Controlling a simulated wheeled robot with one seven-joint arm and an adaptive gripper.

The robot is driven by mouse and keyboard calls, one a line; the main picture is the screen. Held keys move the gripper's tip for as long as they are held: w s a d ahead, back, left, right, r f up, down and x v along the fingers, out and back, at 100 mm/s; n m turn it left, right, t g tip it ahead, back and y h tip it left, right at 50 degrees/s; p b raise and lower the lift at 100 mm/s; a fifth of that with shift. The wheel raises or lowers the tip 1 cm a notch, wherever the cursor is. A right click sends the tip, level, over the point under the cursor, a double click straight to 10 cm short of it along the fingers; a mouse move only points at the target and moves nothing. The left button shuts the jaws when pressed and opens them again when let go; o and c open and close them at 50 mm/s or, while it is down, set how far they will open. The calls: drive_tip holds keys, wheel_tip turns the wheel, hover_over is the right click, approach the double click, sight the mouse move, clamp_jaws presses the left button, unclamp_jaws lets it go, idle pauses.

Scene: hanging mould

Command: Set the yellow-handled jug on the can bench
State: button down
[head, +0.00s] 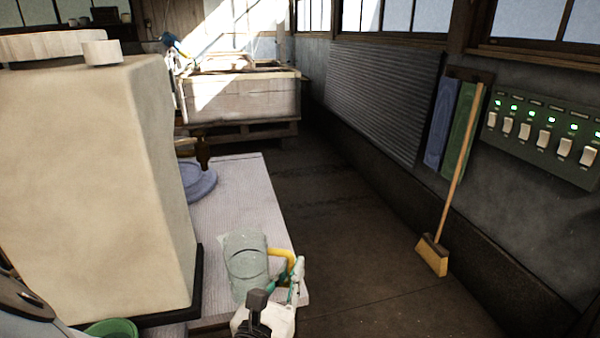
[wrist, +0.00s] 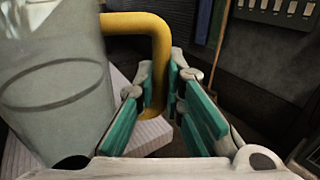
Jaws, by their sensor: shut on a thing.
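The jug (head: 245,268) is clear, with a yellow handle (head: 283,254) on its right side. In the wrist view the jug (wrist: 55,85) fills the left and looks roughly upright. My gripper (head: 285,281) has its teal-padded fingers on either side of the handle's vertical part, and is shut on it in the wrist view (wrist: 161,88). The jug overlaps the near right part of a pale ribbed bench top (head: 235,205); I cannot tell whether it touches it. I see no cans and cannot tell whether this is the can bench.
A large cream tank (head: 95,185) stands close on the left, with a dark tap (head: 203,152) above a blue round disc (head: 197,182). A green container (head: 112,328) is at lower left. A wooden vat (head: 240,98) stands behind. A broom (head: 435,255) leans right; the floor between is clear.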

drive_tip(key=w+a+b, duration=0.1)
drive_tip(key=w, duration=0.1)
drive_tip(key=w+a, duration=0.1)
drive_tip(key=w, duration=0.2)
drive_tip(key=w+a+f+b, duration=0.1)
drive_tip(key=w, duration=0.1)
drive_tip(key=shift+w+b, duration=0.15)
drive_tip(key=shift+b, duration=0.2)
wheel_tip(320, 180, down, 3)
drive_tip(key=b, duration=0.3)
drive_tip(key=shift+f+b, duration=0.2)
drive_tip(key=shift+b, duration=0.2)
drive_tip(key=shift+r, duration=0.1)
drive_tip(key=c, duration=1.7)
unclamp_jaws()
